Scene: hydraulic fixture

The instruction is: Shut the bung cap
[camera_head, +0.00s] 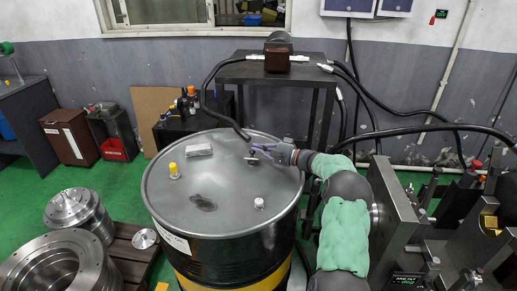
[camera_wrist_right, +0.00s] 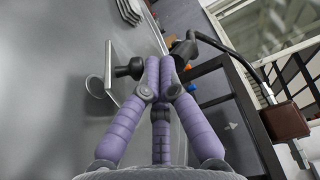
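The grey-topped drum (camera_head: 215,185) stands upright in the middle of the head view. My right gripper (camera_head: 258,149) is low over the far right part of its lid. In the right wrist view its purple fingers (camera_wrist_right: 160,66) are together, with nothing visible between them. A small round grey piece (camera_wrist_right: 95,86), which may be the bung cap, lies left of the fingers beside a thin upright bar. A black knob (camera_wrist_right: 130,70) is close to the left fingertip; I cannot tell if they touch. My left gripper is not in view.
A black hose (camera_head: 222,112) comes down to the far side of the lid, near my right gripper. A yellow-capped fitting (camera_head: 174,171) and a small white-topped fitting (camera_head: 259,203) stand on the lid. A dark table (camera_head: 315,75) is behind; a metal fixture (camera_head: 395,205) stands right.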

